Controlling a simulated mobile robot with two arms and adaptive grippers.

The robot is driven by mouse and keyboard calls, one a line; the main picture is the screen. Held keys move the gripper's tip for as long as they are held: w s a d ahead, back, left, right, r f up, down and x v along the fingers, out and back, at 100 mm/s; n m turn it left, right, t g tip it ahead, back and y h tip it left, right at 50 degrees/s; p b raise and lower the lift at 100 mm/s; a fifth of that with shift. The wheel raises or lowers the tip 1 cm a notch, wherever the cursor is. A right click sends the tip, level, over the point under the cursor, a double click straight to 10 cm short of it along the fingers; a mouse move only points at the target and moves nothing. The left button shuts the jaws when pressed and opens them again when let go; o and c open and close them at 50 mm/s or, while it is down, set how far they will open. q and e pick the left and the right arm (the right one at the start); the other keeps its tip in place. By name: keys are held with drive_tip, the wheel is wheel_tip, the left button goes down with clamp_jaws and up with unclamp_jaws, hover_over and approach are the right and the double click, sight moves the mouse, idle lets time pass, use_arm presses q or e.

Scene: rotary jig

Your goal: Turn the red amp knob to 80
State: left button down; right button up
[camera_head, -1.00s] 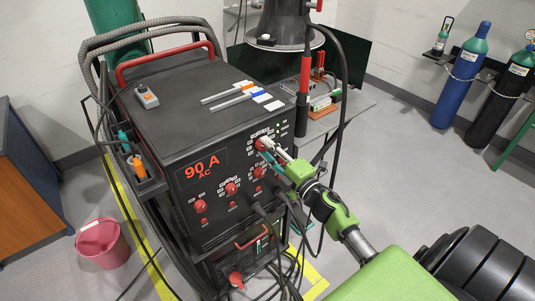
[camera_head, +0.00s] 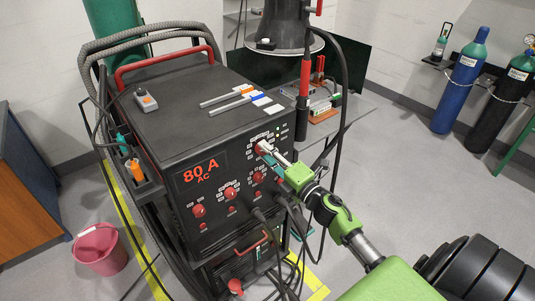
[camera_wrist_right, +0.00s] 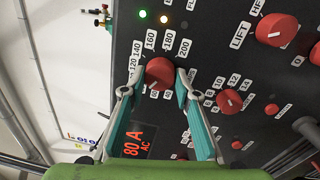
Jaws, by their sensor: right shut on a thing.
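The black welding machine (camera_head: 205,130) has a front panel with several red knobs. Its red display (camera_head: 200,172) reads 80 A AC, and the display also shows in the right wrist view (camera_wrist_right: 133,143). The red amp knob (camera_wrist_right: 159,72) has a ring of number labels, with 120 to 200 legible around its upper side. My right gripper (camera_wrist_right: 158,82) is shut on this knob, one finger on each side. In the head view the right gripper (camera_head: 268,152) reaches the panel's upper right and mostly covers the knob. My left gripper is not in view.
Other red knobs (camera_wrist_right: 277,29) sit close to the amp knob. Cables (camera_head: 282,235) hang before the lower panel. A grey remote, rods and white pieces lie on the machine's top. A pink bucket (camera_head: 100,250) stands at left, gas cylinders (camera_head: 459,85) at right.

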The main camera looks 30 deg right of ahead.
drive_tip(key=o, duration=1.1)
drive_tip(key=s, duration=0.8)
drive_tip(key=s+d+f, duration=0.1)
drive_tip(key=s, duration=0.3)
